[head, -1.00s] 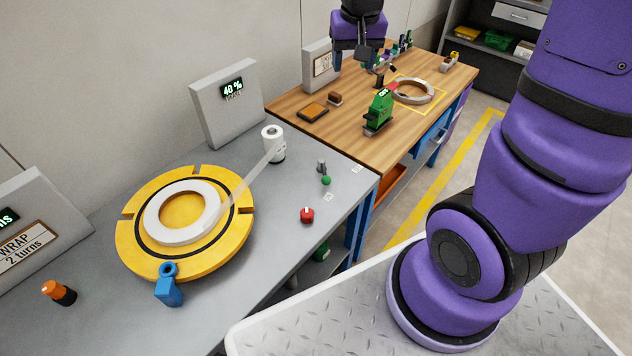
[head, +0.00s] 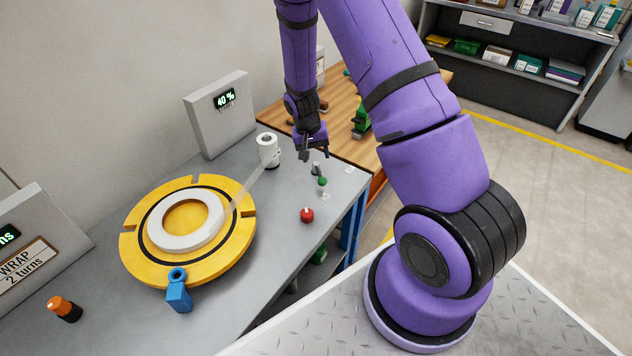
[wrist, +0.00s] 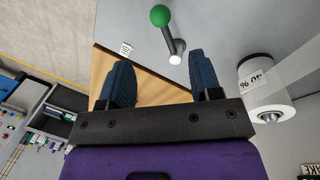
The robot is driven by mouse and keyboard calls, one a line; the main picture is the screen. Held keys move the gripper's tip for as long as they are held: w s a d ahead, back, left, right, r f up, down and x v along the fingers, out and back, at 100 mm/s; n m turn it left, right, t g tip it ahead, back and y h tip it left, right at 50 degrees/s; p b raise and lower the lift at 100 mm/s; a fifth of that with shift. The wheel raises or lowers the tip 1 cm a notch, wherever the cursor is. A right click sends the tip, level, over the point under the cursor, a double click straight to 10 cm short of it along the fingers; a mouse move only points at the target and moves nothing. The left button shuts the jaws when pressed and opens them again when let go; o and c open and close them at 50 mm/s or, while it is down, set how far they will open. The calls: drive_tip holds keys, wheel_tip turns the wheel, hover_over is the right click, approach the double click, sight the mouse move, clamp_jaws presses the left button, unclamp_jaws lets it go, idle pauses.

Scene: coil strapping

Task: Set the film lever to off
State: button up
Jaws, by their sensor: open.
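The film lever has a green ball knob (head: 322,181) and a short grey post (head: 316,168) on the grey bench, right of the white film roll (head: 266,150). In the wrist view the lever's green knob (wrist: 160,15) sits at the top, with its dark rod running down to a pale pivot end. My gripper (head: 311,155) is open and empty, above and just behind the lever. In the wrist view its two dark fingers (wrist: 160,85) are spread, with the lever beyond their tips and not between them. The off label's wording is too small to read.
A yellow turntable (head: 135,245) carries a white coil (head: 160,232), with film stretched to the roll. A red knob (head: 307,215) sits in front of the lever. A blue clamp (head: 178,292) stands at the turntable's front. A 40 % display (head: 222,110) stands behind.

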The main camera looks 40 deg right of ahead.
sight(321, 177)
drive_tip(key=f, duration=0.3)
drive_tip(key=d+f, duration=0.1)
drive_tip(key=f, duration=0.3)
drive_tip(key=s+f, duration=0.1)
drive_tip(key=f, duration=0.3)
drive_tip(key=shift+d, duration=0.35)
clamp_jaws()
